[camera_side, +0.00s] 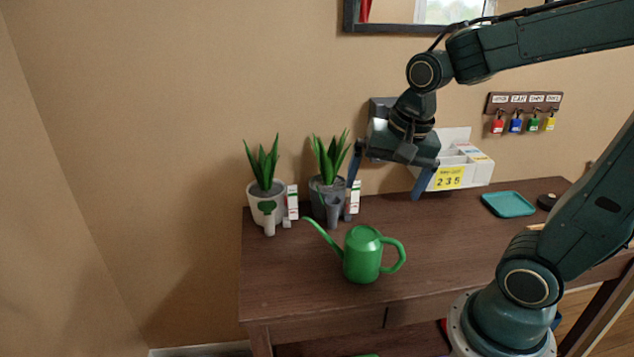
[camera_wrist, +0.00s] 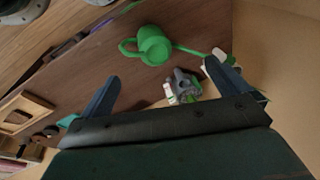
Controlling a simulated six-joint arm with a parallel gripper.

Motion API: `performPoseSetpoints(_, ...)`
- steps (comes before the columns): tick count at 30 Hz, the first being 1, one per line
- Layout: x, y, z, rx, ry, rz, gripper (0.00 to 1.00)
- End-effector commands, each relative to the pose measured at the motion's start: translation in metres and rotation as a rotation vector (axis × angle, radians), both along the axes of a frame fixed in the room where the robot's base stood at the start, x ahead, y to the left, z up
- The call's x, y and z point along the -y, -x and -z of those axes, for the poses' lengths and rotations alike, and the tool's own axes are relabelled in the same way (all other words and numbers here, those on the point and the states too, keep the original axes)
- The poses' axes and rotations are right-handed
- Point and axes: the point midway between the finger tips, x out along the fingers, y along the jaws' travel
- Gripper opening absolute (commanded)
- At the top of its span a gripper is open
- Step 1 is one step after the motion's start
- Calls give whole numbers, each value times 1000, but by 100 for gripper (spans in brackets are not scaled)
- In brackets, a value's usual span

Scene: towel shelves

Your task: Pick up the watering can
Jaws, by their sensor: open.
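The green watering can (camera_side: 362,256) stands upright on the brown wooden table (camera_side: 290,283). Its spout points left and its loop handle is on the right in the side view. In the wrist view the watering can (camera_wrist: 154,46) shows whole beyond the fingers, with its handle to the left and its spout to the right. My gripper (camera_side: 385,190) is open and empty, above the back of the table, behind and higher than the can. Its two blue fingers also show spread apart in the wrist view (camera_wrist: 162,85). Nothing touches the can.
Two potted plants (camera_side: 265,187) (camera_side: 328,180) with small tags stand at the table's back left. A white organizer box (camera_side: 463,172) sits behind my gripper. A teal tray (camera_side: 508,204) lies at the right. The table left of the can is clear.

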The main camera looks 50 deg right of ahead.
Motion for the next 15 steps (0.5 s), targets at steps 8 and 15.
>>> performPoseSetpoints(8,22,-29,37,-100,-89,437,100)
performPoseSetpoints(15,40,-46,72,-172,-135,794,100)
